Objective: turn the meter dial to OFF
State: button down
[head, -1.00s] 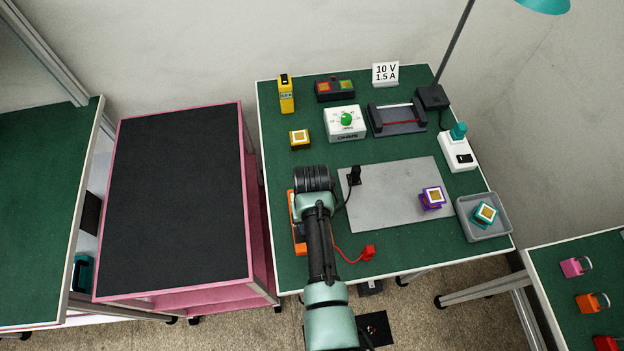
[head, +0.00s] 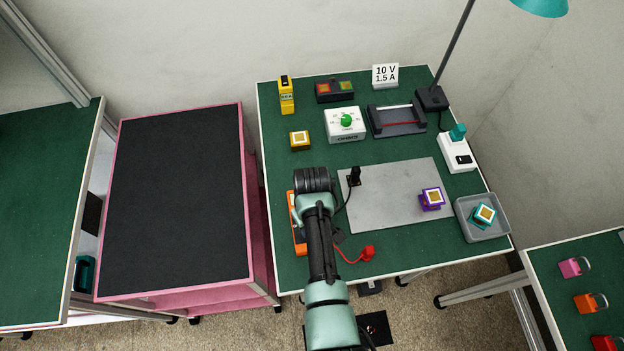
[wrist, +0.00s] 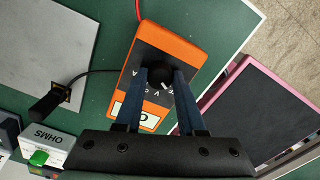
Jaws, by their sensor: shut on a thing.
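The orange meter (wrist: 180,48) lies on the green bench in the wrist view, with a black face, white letters and a display window near my wrist. Its round black dial (wrist: 161,77) has a small white pointer mark; I cannot tell surely which label it points to. My gripper (wrist: 161,72) is shut on the dial, one blue finger on each side. In the head view, my arm covers most of the meter, and only its orange left edge (head: 296,228) shows. The fingertips are hidden there.
The OHMS box (head: 345,125) and yellow block (head: 300,140) are farther back. A pink-edged black-topped cart (head: 180,200) stands left.

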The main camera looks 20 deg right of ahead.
jog(key=c, duration=0.5)
grip_release()
jog(key=shift+r, duration=0.15)
notch_tip(320, 180, up, 13)
jog(key=b, duration=0.1)
dwell(0.4)
